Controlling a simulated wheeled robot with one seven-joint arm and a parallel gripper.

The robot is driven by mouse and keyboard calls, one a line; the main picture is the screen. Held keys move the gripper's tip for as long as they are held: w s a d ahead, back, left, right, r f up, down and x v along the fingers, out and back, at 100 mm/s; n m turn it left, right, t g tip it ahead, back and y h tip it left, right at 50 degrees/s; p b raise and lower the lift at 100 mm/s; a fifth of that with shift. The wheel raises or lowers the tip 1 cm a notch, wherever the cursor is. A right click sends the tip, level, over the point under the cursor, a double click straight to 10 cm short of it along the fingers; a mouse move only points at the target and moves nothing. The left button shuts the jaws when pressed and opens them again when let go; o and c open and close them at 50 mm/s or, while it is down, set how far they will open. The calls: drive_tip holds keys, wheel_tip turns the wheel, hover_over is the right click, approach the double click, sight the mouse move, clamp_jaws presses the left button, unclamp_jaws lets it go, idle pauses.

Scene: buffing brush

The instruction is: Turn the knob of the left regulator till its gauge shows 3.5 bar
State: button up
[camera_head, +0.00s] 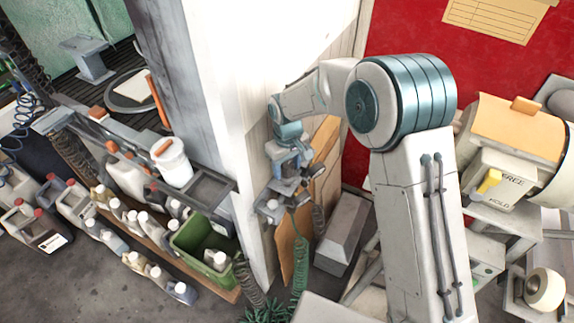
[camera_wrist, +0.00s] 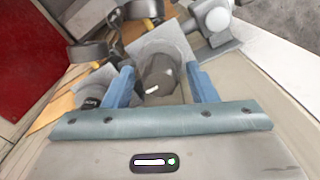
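My gripper (camera_wrist: 158,68) is in the wrist view with its two blue fingers apart, one on each side of a dark grey round knob (camera_wrist: 160,78) with a white mark. A narrow gap seems to show between the knob and each finger. A second black knob (camera_wrist: 90,101) lies to the left, outside the fingers. Two black-rimmed gauges (camera_wrist: 90,50) (camera_wrist: 142,10) show nearly edge-on, so no reading can be seen. In the head view, the regulators (camera_head: 272,206) are on the pale wall under my gripper (camera_head: 287,170), partly hidden by it.
A green coiled hose (camera_head: 300,255) hangs below the regulators. A shelf with bottles and a green bin (camera_head: 205,240) stands left of the wall's corner. A buffing machine (camera_head: 515,140) stands at the right. A grey-white fitting (camera_wrist: 216,20) is close beyond the right finger.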

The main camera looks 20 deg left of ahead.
sight(287, 165)
wheel_tip(287, 165, up, 14)
drive_tip(key=b, duration=0.2)
idle(0.4)
drive_tip(key=shift+f, duration=0.15)
